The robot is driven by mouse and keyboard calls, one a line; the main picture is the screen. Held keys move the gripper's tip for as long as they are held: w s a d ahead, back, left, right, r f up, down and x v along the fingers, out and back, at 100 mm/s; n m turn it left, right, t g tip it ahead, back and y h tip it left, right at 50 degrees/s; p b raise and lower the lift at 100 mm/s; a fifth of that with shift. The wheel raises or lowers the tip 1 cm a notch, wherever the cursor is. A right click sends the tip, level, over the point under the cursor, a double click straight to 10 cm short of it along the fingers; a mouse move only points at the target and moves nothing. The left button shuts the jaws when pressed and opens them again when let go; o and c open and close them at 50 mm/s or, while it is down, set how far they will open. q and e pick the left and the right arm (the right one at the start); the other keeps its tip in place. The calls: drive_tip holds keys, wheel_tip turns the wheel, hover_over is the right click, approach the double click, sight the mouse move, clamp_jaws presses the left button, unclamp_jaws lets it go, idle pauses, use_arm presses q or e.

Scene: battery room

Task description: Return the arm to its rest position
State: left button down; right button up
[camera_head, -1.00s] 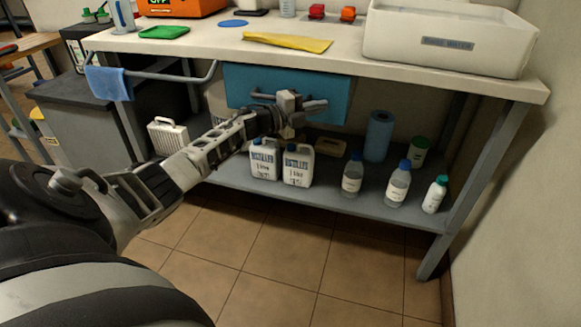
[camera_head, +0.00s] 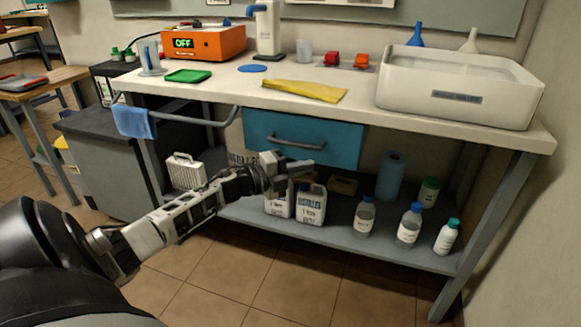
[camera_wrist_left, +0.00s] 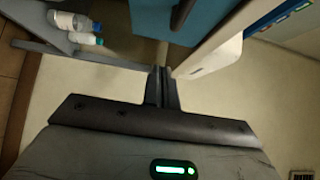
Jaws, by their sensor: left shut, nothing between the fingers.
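My left arm reaches in from the left in the head view. My left gripper (camera_head: 298,168) is in front of the bench, just below the blue drawer (camera_head: 318,140) and apart from its handle. It is shut and empty. In the left wrist view its fingers (camera_wrist_left: 162,88) are together, with the bench edge and drawer beyond them. Part of the white jugs (camera_head: 311,204) on the lower shelf is hidden behind the gripper. My right gripper does not show.
The white bench (camera_head: 235,86) carries an orange device (camera_head: 203,43), a yellow cloth (camera_head: 304,91) and a white basin (camera_head: 457,92). Several bottles (camera_head: 409,224) stand on the lower shelf. A blue cloth (camera_head: 134,121) hangs on the rail. The tiled floor (camera_head: 300,282) in front is clear.

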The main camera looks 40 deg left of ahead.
use_arm(q)
drive_tip(key=shift+v, duration=1.45)
